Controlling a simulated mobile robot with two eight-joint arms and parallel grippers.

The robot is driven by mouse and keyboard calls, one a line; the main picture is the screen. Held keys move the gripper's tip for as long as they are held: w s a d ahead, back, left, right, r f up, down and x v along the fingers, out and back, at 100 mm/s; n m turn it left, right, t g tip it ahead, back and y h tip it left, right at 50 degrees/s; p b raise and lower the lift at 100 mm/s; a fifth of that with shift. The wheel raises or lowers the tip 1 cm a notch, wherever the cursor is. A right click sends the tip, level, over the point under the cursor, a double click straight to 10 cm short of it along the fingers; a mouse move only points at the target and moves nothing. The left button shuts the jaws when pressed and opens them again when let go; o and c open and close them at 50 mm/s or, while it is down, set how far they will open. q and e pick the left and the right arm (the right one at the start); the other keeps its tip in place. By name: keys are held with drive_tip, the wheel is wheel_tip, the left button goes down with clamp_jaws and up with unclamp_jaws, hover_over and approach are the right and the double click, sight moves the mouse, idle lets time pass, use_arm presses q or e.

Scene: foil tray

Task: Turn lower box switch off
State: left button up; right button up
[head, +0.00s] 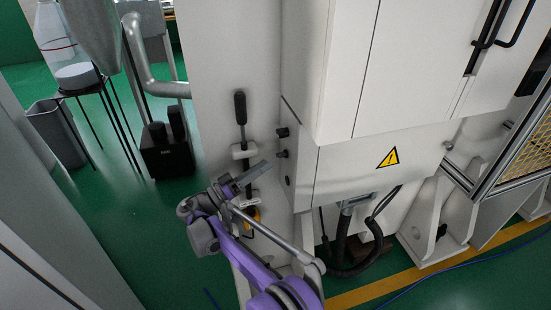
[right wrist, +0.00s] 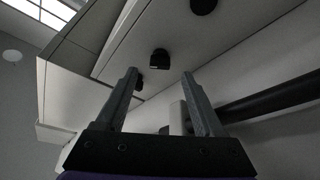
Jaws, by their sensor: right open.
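The lower box (head: 345,178) is a pale cabinet section with a yellow warning triangle (head: 388,157). Its narrow left side carries an upper black knob (head: 283,132), a lower black knob (head: 282,154) and a small dark spot below. My right gripper (head: 258,174) is just left of that side, below the knobs, open and empty. In the right wrist view its two fingers (right wrist: 160,73) stand apart, with a black knob (right wrist: 159,59) beyond the gap. Another knob is partly hidden by the left finger. I cannot tell whether the switch is on or off. My left gripper is out of view.
A black-handled lever (head: 240,108) stands on the pale panel left of the box, close to my right gripper. A thick black hose (head: 350,268) hangs under the box. A black stand and a bin (head: 60,132) are at the left. Green floor is clear at lower left.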

sight(281, 155)
drive_tip(key=x, duration=0.5)
clamp_jaws()
idle(0.3)
